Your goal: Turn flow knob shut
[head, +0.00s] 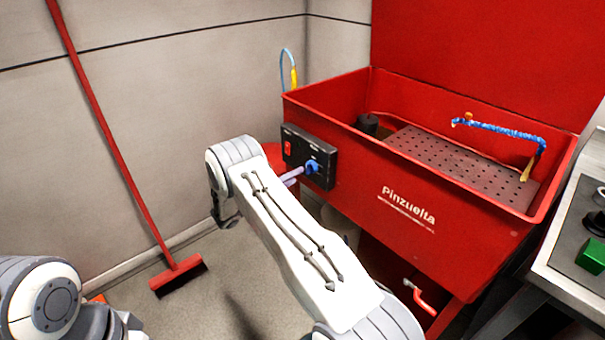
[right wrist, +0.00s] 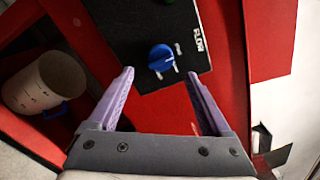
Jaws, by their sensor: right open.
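The blue flow knob (head: 312,167) sits on the black control panel (head: 294,153) on the front of the red parts washer (head: 440,165). In the right wrist view the knob (right wrist: 161,58) shows a white pointer line, with the word FLOW printed beside it. My right gripper (right wrist: 160,90) is open, its two purple fingers spread on either side below the knob, with nothing visible between them. In the head view a purple finger (head: 292,176) reaches close to the knob. The knob appears just beyond the fingertips; I cannot tell whether they touch. My left gripper is not in view.
A red switch (head: 288,147) is on the panel left of the knob. A white bucket (right wrist: 45,82) stands beneath the washer. A red broom (head: 178,276) leans on the wall at left. A grey bench (head: 572,255) stands at right. The floor at left is mostly clear.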

